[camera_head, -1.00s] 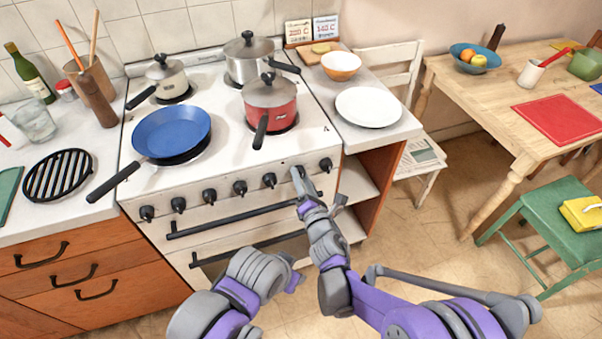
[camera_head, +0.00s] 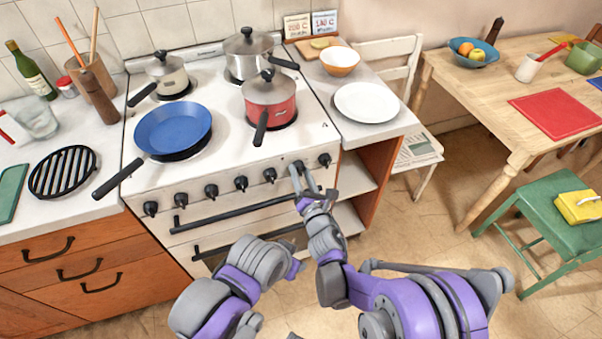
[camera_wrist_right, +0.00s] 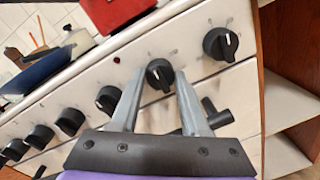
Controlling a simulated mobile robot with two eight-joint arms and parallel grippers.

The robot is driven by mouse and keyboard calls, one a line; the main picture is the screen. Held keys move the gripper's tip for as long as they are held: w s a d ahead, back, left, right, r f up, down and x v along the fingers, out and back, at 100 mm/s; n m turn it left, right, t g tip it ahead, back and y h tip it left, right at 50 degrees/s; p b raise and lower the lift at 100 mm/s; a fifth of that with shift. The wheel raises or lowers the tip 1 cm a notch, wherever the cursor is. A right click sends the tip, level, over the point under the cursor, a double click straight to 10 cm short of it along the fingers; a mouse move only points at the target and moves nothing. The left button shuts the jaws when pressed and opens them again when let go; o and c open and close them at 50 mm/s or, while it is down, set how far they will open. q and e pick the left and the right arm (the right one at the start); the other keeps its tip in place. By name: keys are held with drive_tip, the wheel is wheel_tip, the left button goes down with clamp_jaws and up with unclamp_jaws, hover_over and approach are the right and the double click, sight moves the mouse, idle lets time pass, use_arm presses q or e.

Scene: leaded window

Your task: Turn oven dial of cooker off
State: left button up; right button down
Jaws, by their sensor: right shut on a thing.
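The white cooker (camera_head: 222,180) has a row of several black dials along its front panel. My right gripper (camera_head: 302,172) is at the second dial from the right. In the right wrist view this dial (camera_wrist_right: 158,73) sits between the two grey fingers of the right gripper (camera_wrist_right: 160,82), which is shut on it. The rightmost dial (camera_head: 325,160) is free, and also shows in the right wrist view (camera_wrist_right: 220,43). My left arm shows low in the head view, but its fingers do not. I cannot read the dial markings.
A blue frying pan (camera_head: 173,128), a red pot (camera_head: 270,98) and two steel pots stand on the hob. Black handle bars (camera_head: 232,214) run below the dials. A counter with a white plate (camera_head: 366,102) adjoins on the right. Open floor lies right of the cooker.

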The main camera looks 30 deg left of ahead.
drive_tip(key=shift+c, duration=2)
unclamp_jaws()
drive_tip(key=b+v, duration=0.1)
drive_tip(key=v, duration=0.9)
drive_tip(key=shift+s+d, duration=0.25)
drive_tip(key=shift+d, duration=0.05)
drive_tip(key=w+d+r+m+h+p, duration=0.15)
drive_tip(key=d+m+h, duration=0.25)
drive_tip(key=d+m, duration=0.4)
drive_tip(key=w+d+r+m+h+p, duration=0.1)
drive_tip(key=d+r+m+h, duration=0.2)
drive_tip(key=d+m, duration=0.45)
drive_tip(key=w+d+r+m+h+p, duration=0.2)
drive_tip(key=d+r+m+h, duration=0.3)
drive_tip(key=d, duration=0.6)
drive_tip(key=s+d+m+g+p, duration=0.1)
drive_tip(key=s+d+m+g, duration=0.2)
drive_tip(key=s+d+m, duration=0.2)
drive_tip(key=s+d+f+m+g+p, duration=0.1)
drive_tip(key=s+d+m, duration=0.5)
drive_tip(key=s+m, duration=0.6)
drive_tip(key=g+p, duration=0.1)
drive_tip(key=g, duration=0.1)
drive_tip(key=shift+s+d+m+g+h+p, duration=0.25)
drive_tip(key=shift+m+g+h+p, duration=0.05)
drive_tip(key=shift+m+g+h, duration=0.1)
drive_tip(key=shift+s+f, duration=0.15)
drive_tip(key=shift+s, duration=0.1)
